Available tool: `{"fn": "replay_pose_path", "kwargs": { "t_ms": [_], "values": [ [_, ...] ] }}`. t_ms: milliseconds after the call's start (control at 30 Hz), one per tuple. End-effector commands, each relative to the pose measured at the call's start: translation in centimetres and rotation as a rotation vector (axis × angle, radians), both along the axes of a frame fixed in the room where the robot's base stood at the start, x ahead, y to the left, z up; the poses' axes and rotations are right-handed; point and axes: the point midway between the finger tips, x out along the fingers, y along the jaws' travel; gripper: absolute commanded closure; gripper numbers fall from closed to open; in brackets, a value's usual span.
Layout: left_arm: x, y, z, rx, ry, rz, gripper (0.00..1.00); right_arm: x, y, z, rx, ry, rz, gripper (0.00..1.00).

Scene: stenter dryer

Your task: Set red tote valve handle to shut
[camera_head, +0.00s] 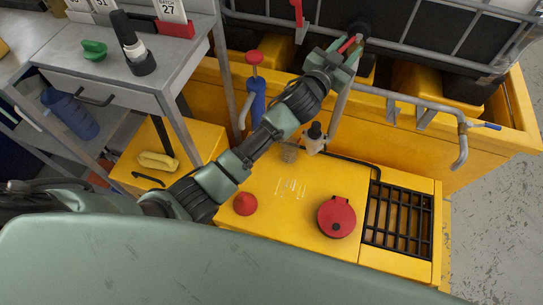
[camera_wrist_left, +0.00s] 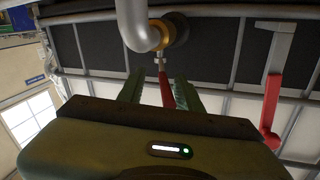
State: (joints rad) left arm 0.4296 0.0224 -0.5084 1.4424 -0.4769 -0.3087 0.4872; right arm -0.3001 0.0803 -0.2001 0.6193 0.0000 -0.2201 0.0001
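The red valve handle (camera_wrist_left: 165,88) shows in the wrist view below a brass-coloured fitting and a grey curved pipe. It lies between the two green fingers of my left gripper (camera_wrist_left: 158,92), nearer the right one. A gap shows on its left side, so the gripper looks open around it. In the head view my left gripper (camera_head: 352,52) is at the tote's front, with a bit of the red handle (camera_head: 347,44) beside the fingers. The handle's lower end is hidden by the gripper body in the wrist view. My right gripper is not in view.
Another red lever (camera_wrist_left: 271,105) hangs from a grey bracket at the right in the wrist view. The caged dark tote (camera_head: 430,25) stands over a yellow bund (camera_head: 425,135). A grey pipe rail (camera_head: 415,101) runs along it. A grey cart (camera_head: 65,55) stands left.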

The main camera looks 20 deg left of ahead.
Motion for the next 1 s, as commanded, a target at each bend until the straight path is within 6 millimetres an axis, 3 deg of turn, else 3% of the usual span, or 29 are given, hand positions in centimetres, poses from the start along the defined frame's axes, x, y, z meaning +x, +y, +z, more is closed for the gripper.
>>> {"fn": "replay_pose_path", "kwargs": {
  "t_ms": [333, 1000],
  "values": [
    [-6.3, 2.1, 0.2, 0.001, 0.0, -0.004, 0.65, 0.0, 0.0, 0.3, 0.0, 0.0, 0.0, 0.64],
    [-10.2, 7.5, -11.4, 0.034, 0.314, 0.126, 0.65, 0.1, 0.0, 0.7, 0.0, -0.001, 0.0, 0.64]
  ]
}}
